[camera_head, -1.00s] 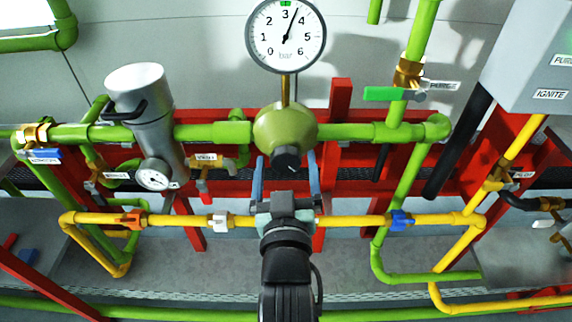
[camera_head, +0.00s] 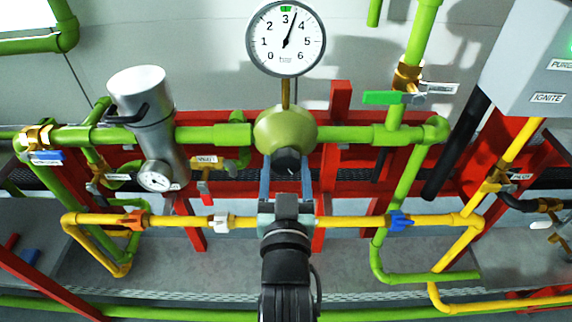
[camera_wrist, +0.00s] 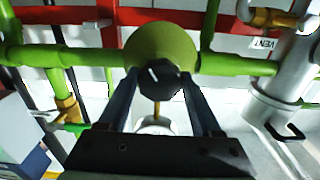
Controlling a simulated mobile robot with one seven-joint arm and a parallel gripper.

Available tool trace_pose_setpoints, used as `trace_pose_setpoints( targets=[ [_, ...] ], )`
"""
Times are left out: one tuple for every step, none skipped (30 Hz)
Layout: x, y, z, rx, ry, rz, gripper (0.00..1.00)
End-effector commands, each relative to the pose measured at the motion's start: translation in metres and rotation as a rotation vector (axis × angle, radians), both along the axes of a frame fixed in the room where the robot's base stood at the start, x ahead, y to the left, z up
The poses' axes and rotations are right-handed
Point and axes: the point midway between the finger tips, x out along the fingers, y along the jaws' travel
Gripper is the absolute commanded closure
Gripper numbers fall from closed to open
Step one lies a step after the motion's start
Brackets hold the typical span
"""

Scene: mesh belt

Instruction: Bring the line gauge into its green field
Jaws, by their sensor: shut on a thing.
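The line gauge (camera_head: 286,38) is a round white dial at the top of the head view, marked 0 to 6 bar. Its black needle points a little right of the 3, between 3 and 4. The small green field (camera_head: 286,8) is at the top of the dial by the 3, and the needle tip is to its right. Below is a green regulator body (camera_head: 285,127) with a black knob (camera_head: 288,160), also in the wrist view (camera_wrist: 160,80). My gripper (camera_head: 287,168) is shut on the knob, one finger on each side.
A yellow pipe (camera_head: 350,221) with an orange and a blue valve handle runs behind my gripper. A grey cylinder with a small gauge (camera_head: 155,175) stands left. A green-handled valve (camera_head: 383,97) is at upper right. A red frame (camera_head: 340,110) is behind.

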Motion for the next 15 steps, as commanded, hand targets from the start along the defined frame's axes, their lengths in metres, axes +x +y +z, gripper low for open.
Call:
trace_pose_setpoints(
  targets=[
    [-0.0001,-0.0001,0.0014,0.032,0.001,-0.001,0.90],
    [-0.0001,-0.0001,0.0015,0.052,0.000,-0.001,0.90],
    [-0.0001,-0.0002,0.0016,0.080,0.000,-0.001,0.90],
    [-0.0001,-0.0001,0.0016,0.100,0.000,-0.001,0.90],
    [-0.0001,0.0000,0.0015,0.119,0.000,-0.001,0.90],
    [-0.0001,0.0000,0.0013,0.144,0.001,-0.001,0.90],
    [-0.0001,0.0001,0.0012,0.163,0.001,-0.001,0.90],
    [-0.0001,0.0001,0.0010,0.179,0.001,-0.001,0.90],
    [-0.0001,0.0002,0.0009,0.201,0.001,-0.001,0.90],
    [-0.0001,0.0003,0.0008,0.215,0.001,-0.001,0.90],
    [-0.0001,0.0003,0.0007,0.229,0.001,-0.001,0.90],
    [-0.0001,0.0004,0.0007,0.245,0.001,-0.001,0.90],
    [-0.0001,0.0005,0.0006,0.257,0.001,-0.001,0.90],
    [-0.0002,0.0006,0.0006,0.266,0.001,-0.001,0.90],
    [-0.0002,0.0007,0.0005,0.278,0.000,-0.001,0.90]
  ],
)
